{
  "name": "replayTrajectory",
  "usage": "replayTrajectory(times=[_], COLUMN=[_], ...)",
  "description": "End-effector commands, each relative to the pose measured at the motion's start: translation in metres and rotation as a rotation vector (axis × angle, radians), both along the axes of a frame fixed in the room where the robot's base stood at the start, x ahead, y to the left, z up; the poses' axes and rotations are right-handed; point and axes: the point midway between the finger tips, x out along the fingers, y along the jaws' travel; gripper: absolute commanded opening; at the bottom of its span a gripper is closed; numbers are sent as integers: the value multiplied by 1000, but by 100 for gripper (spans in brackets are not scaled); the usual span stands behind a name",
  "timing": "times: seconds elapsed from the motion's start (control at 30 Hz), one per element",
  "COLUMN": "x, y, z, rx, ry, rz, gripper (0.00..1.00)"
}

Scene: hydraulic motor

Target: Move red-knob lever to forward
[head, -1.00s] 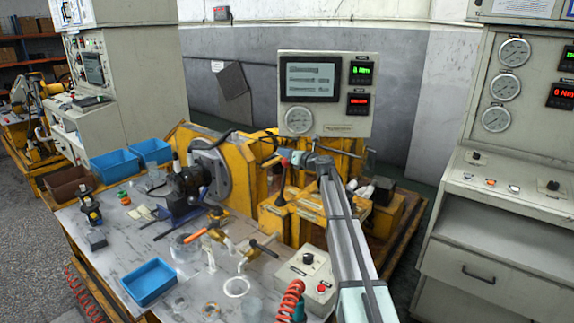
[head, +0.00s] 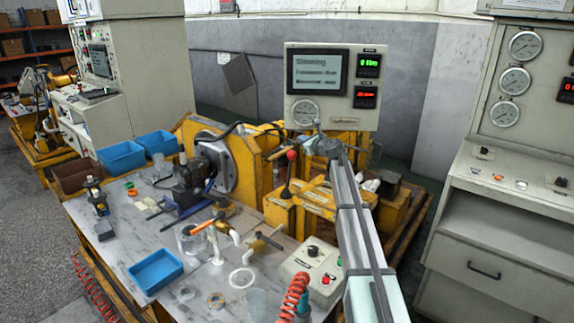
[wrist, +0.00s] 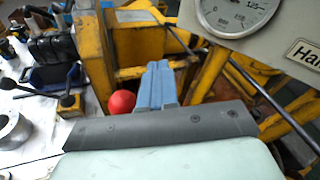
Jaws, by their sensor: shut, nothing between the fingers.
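The red-knob lever (head: 291,156) stands nearly upright on the yellow block (head: 279,212) at the middle of the bench. Its red knob shows in the wrist view (wrist: 121,102), just left of my fingers and partly hidden behind the gripper body. My gripper (head: 318,130) is to the right of the knob and a little above it in the head view. In the wrist view my gripper (wrist: 158,66) has its grey-blue fingers together with nothing between them. A gap shows between knob and fingers in the head view.
A display panel (head: 332,85) with gauge and readouts stands behind my gripper. The yellow motor frame (head: 258,165) is left of the lever. A white control box (head: 312,262) and a red coiled hose (head: 294,296) are in front. Blue trays (head: 156,270) lie left.

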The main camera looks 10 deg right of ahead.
Motion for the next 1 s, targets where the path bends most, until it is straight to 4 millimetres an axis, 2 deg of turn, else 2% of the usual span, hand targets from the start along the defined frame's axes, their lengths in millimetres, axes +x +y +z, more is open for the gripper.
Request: replayTrajectory(times=[0.1,0.27,0.57,0.7,1.0], x=[-1,-1,-9,-20,-60], y=[4,13,68,95,129], z=[1,3,-1,-16,-68], rx=[-335,-792,-1515,-1826,-2427], ry=[-100,-227,-408,-458,-440], rz=[-1,22,172,296,687], gripper=[0,0,0,0,0])
